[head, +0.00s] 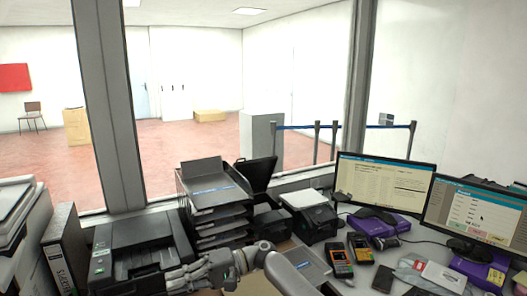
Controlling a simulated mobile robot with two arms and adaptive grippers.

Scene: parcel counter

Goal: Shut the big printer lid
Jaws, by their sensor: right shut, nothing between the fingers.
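A large black printer (128,236) stands on the counter at the left. Its top looks flat, and I cannot tell how its lid sits. A smaller black machine (270,221) stands further right, with a dark panel (257,174) tilted up behind it that looks like a raised lid. My right gripper (180,279) is shut and empty at the front right of the large printer, its arm coming in from the bottom right. I cannot tell whether it touches the printer. My left gripper is not in view.
A stack of black trays (216,212) stands right of the large printer. A binder (63,250) and a pale machine (14,220) are at the left. A label printer (311,219), handheld terminals (338,262) and two monitors (385,187) crowd the right.

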